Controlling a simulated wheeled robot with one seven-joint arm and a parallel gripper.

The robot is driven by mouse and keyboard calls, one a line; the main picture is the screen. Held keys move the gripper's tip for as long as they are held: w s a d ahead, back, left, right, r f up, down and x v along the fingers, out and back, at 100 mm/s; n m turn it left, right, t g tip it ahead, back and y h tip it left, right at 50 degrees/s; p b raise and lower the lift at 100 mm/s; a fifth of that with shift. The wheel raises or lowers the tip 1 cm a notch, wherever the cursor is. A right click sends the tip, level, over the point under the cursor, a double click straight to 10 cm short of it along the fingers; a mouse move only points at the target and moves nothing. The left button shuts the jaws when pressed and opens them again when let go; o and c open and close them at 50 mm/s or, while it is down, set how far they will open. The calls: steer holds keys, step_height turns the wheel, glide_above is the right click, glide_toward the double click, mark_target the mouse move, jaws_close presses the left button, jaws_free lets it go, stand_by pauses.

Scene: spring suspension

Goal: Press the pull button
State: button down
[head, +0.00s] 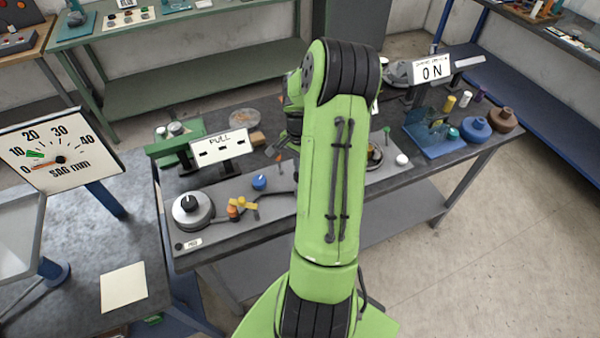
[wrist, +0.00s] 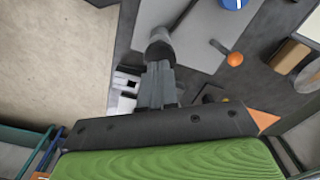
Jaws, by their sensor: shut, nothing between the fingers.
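A sign reading PULL (head: 222,148) stands at the back left of the grey panel on the middle bench. A small dark round button (head: 179,246) sits at the panel's front left corner, beside a small white label (head: 193,243) too small to read surely. I cannot tell which part is the pull button. In the head view my green arm hides the gripper and the panel's middle. Contact with anything cannot be told.
A silver dial with a black knob (head: 193,208), orange and yellow parts (head: 240,207) and a blue knob (head: 260,182) are on the panel. A SAG mm gauge (head: 62,155) stands left.

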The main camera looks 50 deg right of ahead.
steer(key=shift+f, duration=0.15)
stand_by(0.4)
steer(key=shift+f+b, duration=1.65)
steer(key=shift+f, duration=0.25)
steer(key=shift+r, duration=0.1)
step_height(320, 180, up, 11)
steer(key=p, duration=0.8)
